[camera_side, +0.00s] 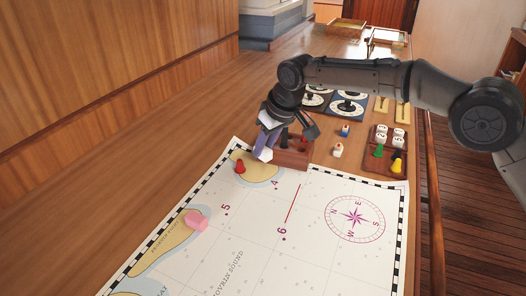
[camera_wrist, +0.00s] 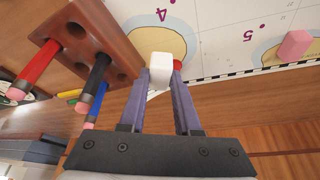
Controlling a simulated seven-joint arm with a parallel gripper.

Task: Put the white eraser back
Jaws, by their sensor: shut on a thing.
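My gripper (camera_wrist: 160,75) is shut on the white eraser (camera_wrist: 160,62), a small white block held between the tips of its two purple fingers. In the side view the white eraser (camera_side: 264,154) shows at the fingertips, low over the chart's far edge. A wooden block with holes (camera_side: 293,157) stands right beside the gripper, at the chart's edge. In the wrist view this wooden block (camera_wrist: 118,42) is to the left of the fingers, with red, black and blue pencils in it and some open holes. The gripper partly hides the block in the side view.
A red pawn (camera_side: 240,166) stands on the chart (camera_side: 262,235) close to the eraser. A pink eraser (camera_side: 196,221) lies farther forward on the chart. A wooden tray (camera_side: 371,161) with dice and pawns is at right. Small figures (camera_side: 337,150) stand between tray and block.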

